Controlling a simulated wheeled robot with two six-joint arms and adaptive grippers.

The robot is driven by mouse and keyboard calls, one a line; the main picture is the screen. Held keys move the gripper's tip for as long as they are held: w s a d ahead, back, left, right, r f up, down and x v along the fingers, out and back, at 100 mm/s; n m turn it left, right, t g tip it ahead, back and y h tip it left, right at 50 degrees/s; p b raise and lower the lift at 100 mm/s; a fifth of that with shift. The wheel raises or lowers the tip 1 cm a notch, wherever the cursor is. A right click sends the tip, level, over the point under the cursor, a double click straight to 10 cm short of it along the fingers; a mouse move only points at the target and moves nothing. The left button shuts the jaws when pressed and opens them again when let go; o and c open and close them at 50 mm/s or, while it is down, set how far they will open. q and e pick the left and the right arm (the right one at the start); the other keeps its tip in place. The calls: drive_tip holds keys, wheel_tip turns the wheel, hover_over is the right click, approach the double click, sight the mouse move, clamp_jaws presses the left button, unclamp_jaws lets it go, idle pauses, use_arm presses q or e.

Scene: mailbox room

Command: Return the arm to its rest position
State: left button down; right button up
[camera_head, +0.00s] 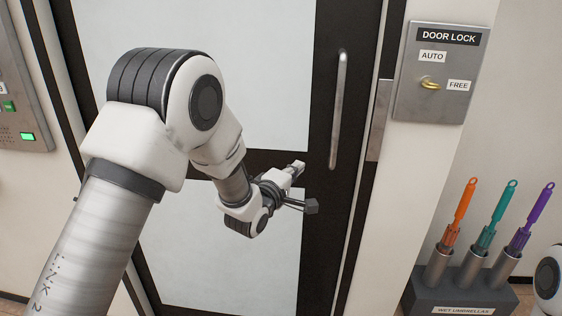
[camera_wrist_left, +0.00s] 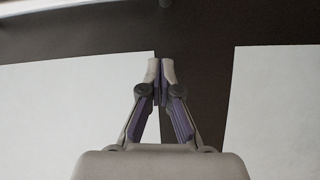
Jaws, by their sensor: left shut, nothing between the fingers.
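My left arm comes in from the left in the head view, bent at the elbow in front of a dark-framed door (camera_head: 320,215) with pale panels. My left gripper (camera_head: 300,168) is in front of the door, to the left of and below its upright metal handle (camera_head: 339,110). In the left wrist view the left gripper's fingertips (camera_wrist_left: 160,70) are together with nothing between them, against the dark door frame (camera_wrist_left: 200,75). The right gripper is not in view; a small white and dark part shows at the right edge of the head view.
A door lock plate (camera_head: 440,100) with a brass switch (camera_head: 428,84) is on the wall to the right. An umbrella stand (camera_head: 420,293) with orange, teal and purple umbrellas is at lower right. A grey panel (camera_head: 15,70) with green lights is at far left.

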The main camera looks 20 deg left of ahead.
use_arm(q)
drive_tip(key=s, duration=0.6)
drive_tip(key=s+a+f+g+y+p, duration=0.1)
drive_tip(key=s+f+g+p, duration=0.15)
drive_tip(key=s+f, duration=0.4)
drive_tip(key=s+f+m+g+p, duration=0.1)
drive_tip(key=s+f+g, duration=0.25)
drive_tip(key=f, duration=0.65)
drive_tip(key=s+a+f+g+y+p, duration=0.1)
drive_tip(key=s+f+g+p, duration=0.15)
drive_tip(key=s+f, duration=0.5)
drive_tip(key=s+f+m+g, duration=0.4)
drive_tip(key=s+m, duration=0.2)
drive_tip(key=s, duration=0.4)
drive_tip(key=s+a+f+m+g+p, duration=0.1)
drive_tip(key=s+f+m+g, duration=0.3)
drive_tip(key=s+m, duration=0.3)
drive_tip(key=s+g, duration=0.1)
drive_tip(key=s, duration=0.2)
drive_tip(key=shift+s+a+m+y, duration=0.25)
drive_tip(key=shift+s+m+y, duration=0.05)
drive_tip(key=shift+y, duration=0.1)
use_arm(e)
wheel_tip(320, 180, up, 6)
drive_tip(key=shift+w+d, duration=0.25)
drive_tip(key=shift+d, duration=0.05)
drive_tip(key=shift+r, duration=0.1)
